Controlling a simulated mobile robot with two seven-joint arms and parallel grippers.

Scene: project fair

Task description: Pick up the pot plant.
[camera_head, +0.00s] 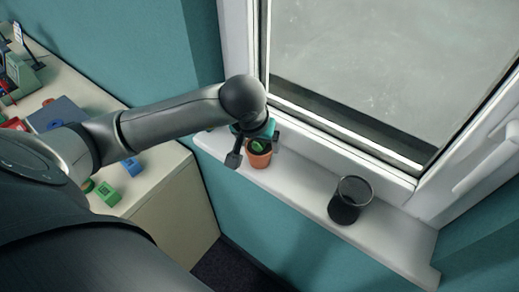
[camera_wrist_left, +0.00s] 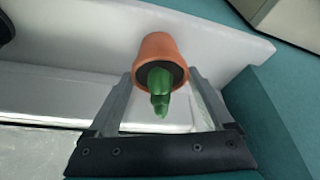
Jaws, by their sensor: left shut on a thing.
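The pot plant is a small orange-brown pot (camera_head: 259,160) with dark soil and a green plant (camera_head: 258,147), at the left part of the white window sill (camera_head: 300,178). In the left wrist view the pot (camera_wrist_left: 157,46) shows with its green plant (camera_wrist_left: 159,90) toward the camera. My left gripper (camera_head: 255,153) reaches the pot from above, with a finger on either side. In the left wrist view the left gripper (camera_wrist_left: 166,76) is shut on the pot. I cannot tell whether the pot's base touches the sill. My right gripper is not in view.
A dark cup-like container (camera_head: 348,201) stands on the sill to the right, with free sill between it and the pot. The window frame (camera_head: 345,152) rises close behind. A pale desk (camera_head: 140,190) at left holds a green block (camera_head: 107,193), a blue piece (camera_head: 132,167) and other items.

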